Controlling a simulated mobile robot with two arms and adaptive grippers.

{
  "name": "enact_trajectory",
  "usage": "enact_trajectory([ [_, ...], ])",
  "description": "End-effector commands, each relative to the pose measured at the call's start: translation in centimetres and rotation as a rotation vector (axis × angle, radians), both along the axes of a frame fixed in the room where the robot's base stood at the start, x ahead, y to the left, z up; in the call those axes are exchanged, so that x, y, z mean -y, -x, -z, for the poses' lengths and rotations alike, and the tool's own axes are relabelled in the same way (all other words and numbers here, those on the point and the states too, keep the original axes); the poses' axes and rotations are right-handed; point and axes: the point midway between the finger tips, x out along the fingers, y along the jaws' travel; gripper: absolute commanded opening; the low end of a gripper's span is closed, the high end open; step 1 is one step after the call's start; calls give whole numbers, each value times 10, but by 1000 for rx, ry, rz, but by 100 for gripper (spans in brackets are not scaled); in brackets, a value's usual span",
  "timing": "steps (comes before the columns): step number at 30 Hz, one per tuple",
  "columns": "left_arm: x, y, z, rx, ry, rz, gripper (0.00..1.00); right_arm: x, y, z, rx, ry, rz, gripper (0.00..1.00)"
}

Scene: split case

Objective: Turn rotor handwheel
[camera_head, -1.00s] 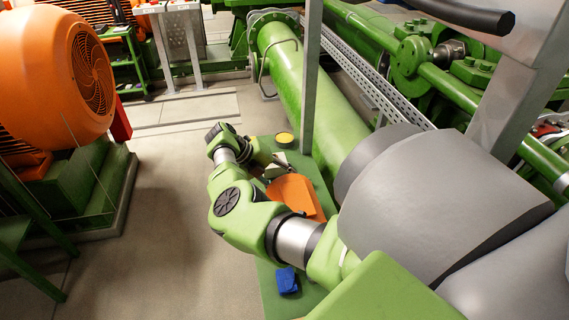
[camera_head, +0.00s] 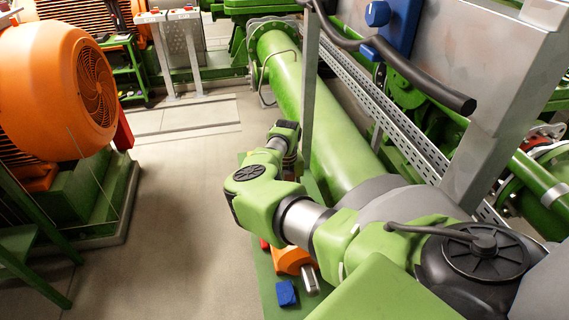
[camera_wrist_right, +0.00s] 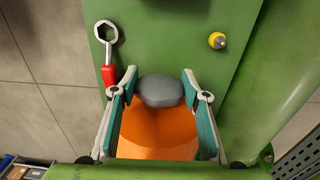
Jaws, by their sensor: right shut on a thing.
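In the right wrist view, my right gripper (camera_wrist_right: 160,97) has its fingers on either side of an orange object (camera_wrist_right: 158,135) with a grey rounded end (camera_wrist_right: 160,90). An orange part (camera_head: 291,260) with a silver cylinder (camera_head: 310,278) also shows under my right arm in the head view. I cannot tell whether it is the held object. The right fingertips are hidden there. My left gripper is out of view.
A wrench with a red handle (camera_wrist_right: 108,75) and a yellow-topped item (camera_wrist_right: 217,41) lie beyond the fingers on the green bench (camera_wrist_right: 165,35). A blue block (camera_head: 286,293) sits near the arm. A grey post (camera_head: 310,80) and thick green pipe (camera_head: 345,145) stand close.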

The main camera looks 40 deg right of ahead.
Motion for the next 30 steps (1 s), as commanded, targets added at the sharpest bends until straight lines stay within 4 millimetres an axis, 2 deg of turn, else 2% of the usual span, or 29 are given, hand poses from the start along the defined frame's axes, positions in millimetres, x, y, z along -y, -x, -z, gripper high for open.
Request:
enact_trajectory([
  [5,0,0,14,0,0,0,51,4,0,3,86,-146,6,21],
  [11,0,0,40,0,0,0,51,5,0,7,179,-314,4,21],
  [24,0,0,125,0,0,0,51,6,1,11,368,-657,0,21],
  [30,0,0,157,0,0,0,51,6,1,9,430,-768,-2,21],
])
